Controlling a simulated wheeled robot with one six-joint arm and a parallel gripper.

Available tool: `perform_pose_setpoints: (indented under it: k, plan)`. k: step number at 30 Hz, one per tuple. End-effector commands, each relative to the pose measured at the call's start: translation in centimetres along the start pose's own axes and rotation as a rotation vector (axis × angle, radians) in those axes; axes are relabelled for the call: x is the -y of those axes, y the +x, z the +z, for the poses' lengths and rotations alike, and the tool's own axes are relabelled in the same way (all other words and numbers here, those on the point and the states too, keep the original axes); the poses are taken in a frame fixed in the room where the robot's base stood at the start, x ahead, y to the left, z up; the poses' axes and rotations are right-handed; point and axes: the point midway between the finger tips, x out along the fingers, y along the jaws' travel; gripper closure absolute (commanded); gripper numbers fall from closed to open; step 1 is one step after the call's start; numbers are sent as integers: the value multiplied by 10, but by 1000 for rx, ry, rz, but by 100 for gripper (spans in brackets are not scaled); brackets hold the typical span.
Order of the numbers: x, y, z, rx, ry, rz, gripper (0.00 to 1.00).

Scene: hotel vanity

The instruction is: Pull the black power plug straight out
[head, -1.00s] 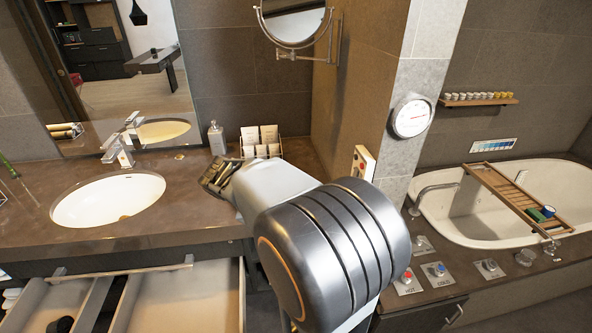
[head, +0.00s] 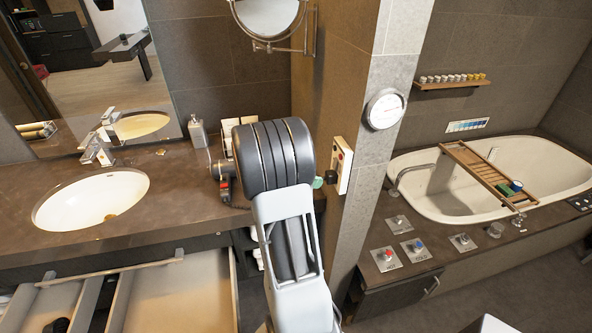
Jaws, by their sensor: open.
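A white wall panel (head: 341,164) with a red button and dark spots is on the side of the tiled pillar, just right of my arm. A small dark piece (head: 330,177) sticks out at its lower left; it may be the black power plug, but it is too small to be sure. A small green round thing (head: 318,183) is beside it, partly covered by my arm. My gripper is hidden behind my arm's large dark joint, so its fingers and their distance from the panel do not show.
The brown counter (head: 165,185) with a white sink (head: 92,202) lies to the left. A soap bottle (head: 197,131) and a card holder (head: 240,122) stand at the back. An open drawer (head: 180,290) juts out below. The bathtub (head: 520,165) is at the right.

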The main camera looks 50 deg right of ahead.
Motion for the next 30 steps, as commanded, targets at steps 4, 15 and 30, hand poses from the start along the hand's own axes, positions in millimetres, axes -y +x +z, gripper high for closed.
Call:
perform_pose_setpoints:
  k: [4, 15, 30]
  plan:
    - [1, 22, 1, 0, -1, -4, 36]
    - [0, 48, 0, -1, 1, 0, 36]
    - [0, 49, 0, 0, 1, 0, 53]
